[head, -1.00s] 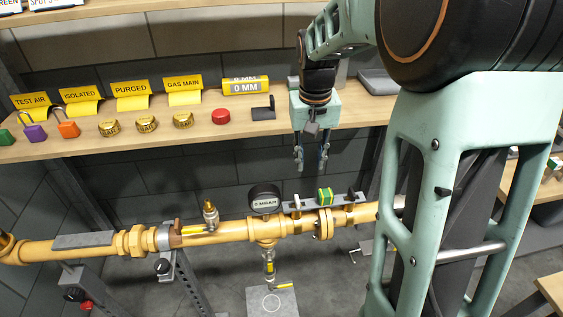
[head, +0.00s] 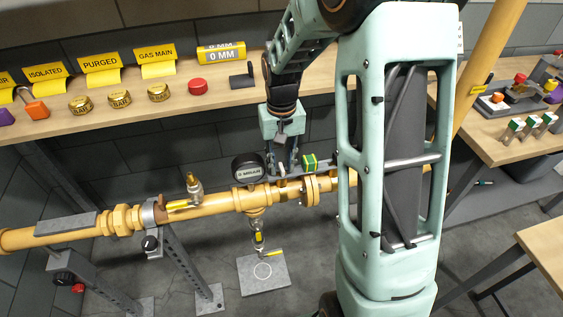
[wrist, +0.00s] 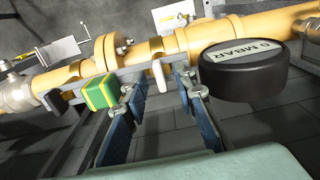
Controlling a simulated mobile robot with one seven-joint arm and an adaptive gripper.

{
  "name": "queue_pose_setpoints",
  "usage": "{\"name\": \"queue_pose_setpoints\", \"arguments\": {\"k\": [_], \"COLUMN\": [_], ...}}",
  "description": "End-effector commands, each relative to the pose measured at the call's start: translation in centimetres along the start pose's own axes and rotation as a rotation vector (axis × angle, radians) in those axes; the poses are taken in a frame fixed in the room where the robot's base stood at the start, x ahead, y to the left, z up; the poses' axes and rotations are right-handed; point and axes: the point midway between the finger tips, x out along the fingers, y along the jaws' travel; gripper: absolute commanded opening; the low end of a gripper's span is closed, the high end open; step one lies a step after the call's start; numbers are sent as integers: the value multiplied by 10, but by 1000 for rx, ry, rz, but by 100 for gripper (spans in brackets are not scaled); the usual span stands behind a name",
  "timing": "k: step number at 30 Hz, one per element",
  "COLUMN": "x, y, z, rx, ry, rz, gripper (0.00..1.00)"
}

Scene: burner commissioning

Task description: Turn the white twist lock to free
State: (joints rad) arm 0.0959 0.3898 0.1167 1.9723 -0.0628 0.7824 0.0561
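The white twist lock (wrist: 159,75) is a small white upright piece on a grey bar beside the yellow pipe. In the wrist view it shows between and beyond the fingertips of my gripper (wrist: 160,92), which are spread apart. I see no finger contact with it.
A green-and-yellow block (wrist: 102,93) sits close beside one finger. The black dial gauge (wrist: 243,70), marked MBAR, stands close on the other side. The yellow pipe (head: 80,226) runs along the front of the wooden shelf (head: 120,121), which holds caps and tags.

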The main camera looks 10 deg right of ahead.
Motion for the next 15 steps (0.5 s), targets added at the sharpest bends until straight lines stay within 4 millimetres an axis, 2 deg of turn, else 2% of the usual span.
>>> {"name": "queue_pose_setpoints", "arguments": {"k": [7, 13, 15], "x": [0, 0, 0], "y": [0, 0, 0], "z": [0, 0, 0], "rx": [0, 0, 0], "ry": [0, 0, 0], "rz": [0, 0, 0], "gripper": [24, 2, 0]}}
